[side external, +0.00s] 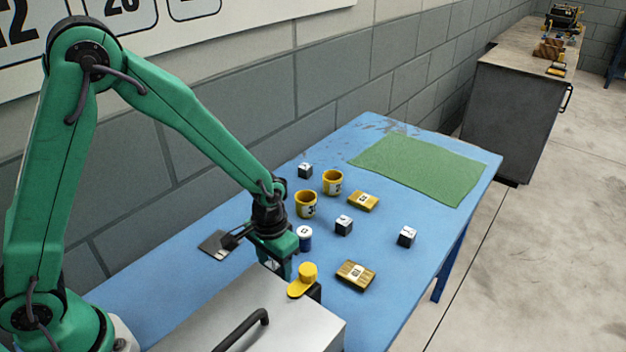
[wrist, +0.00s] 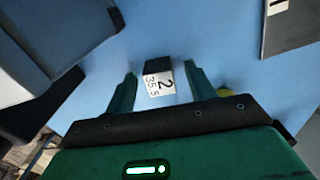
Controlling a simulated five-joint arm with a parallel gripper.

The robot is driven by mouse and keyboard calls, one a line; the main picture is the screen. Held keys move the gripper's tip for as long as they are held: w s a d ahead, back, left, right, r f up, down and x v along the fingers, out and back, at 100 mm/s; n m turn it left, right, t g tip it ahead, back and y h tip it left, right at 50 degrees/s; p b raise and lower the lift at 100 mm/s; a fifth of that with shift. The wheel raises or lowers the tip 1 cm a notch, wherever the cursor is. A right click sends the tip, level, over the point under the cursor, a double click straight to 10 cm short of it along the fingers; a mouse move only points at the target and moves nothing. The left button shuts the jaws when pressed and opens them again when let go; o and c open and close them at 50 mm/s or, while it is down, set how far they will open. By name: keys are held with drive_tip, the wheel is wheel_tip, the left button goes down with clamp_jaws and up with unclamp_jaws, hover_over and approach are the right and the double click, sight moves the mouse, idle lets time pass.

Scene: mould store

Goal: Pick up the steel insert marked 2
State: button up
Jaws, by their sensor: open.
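The steel insert marked 2 (wrist: 159,84), a small dark block with a white label reading 2 and 35 s, lies on the blue table in the wrist view. My gripper (wrist: 160,70) is open, with one finger on each side of the insert and a gap at both sides. In the side external view my gripper (side external: 280,270) points down low beside the grey metal case. The insert is hidden there behind the gripper and case.
Similar cubes (side external: 343,225), yellow cups (side external: 306,204), yellow blocks (side external: 356,274) and a blue-and-white cylinder (side external: 304,238) are farther along. A green mat (side external: 415,168) has free room.

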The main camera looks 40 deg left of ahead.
sight(274, 263)
clamp_jaws()
drive_tip(key=shift+r, duration=5)
